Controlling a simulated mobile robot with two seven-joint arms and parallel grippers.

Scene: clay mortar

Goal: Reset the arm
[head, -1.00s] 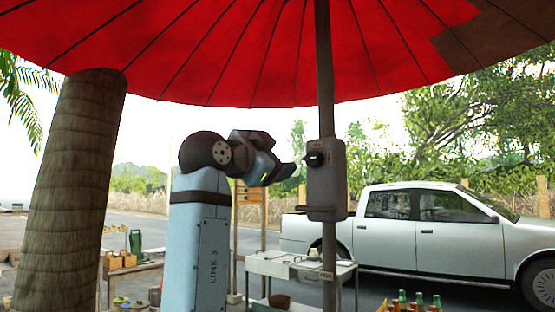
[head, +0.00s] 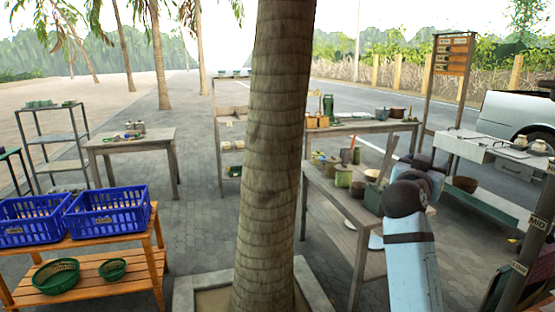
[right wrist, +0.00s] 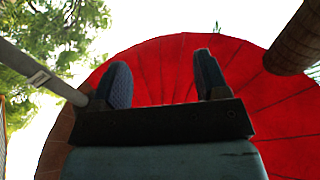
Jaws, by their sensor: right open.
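My right arm rises at the lower right of the head view, with a pale blue link and a dark round joint. The gripper end there is mostly hidden behind that joint. In the right wrist view my right gripper (right wrist: 160,85) points up, its two dark blue fingers wide apart with nothing between them. The red umbrella canopy (right wrist: 255,85) fills the background behind the fingers, with sky around it. My left gripper is in neither view.
A thick palm trunk (head: 267,150) stands in the middle of the head view. Behind my arm is a table (head: 340,207) with pots. Blue crates (head: 108,213) sit on a wooden rack (head: 88,274) at left. Open paving lies between the rack and trunk.

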